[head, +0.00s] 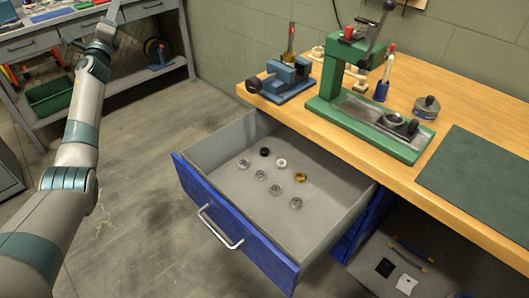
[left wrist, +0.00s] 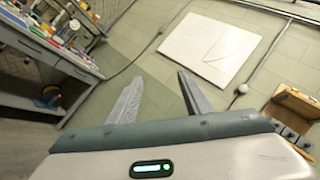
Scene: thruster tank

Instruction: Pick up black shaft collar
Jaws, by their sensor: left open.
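The black shaft collar (head: 264,152) lies in the open drawer (head: 243,189), near its back left part. A white ring (head: 281,163) is just to its right, and a brass-coloured ring (head: 300,177) and several silver rings (head: 275,189) lie nearer the front. My left arm rises at the left of the head view, well away from the drawer, and its gripper is cut off at the top edge there. In the left wrist view my left gripper (left wrist: 160,90) is open and empty, facing the wall. My right gripper is not in view.
The wooden bench (head: 460,100) stands above the drawer, with a blue vise (head: 285,80), a green press (head: 350,100) and a dark green mat (head: 480,175). The drawer's blue front has a metal handle (head: 220,228). A grey workbench (head: 90,50) is at the back left. Floor between is clear.

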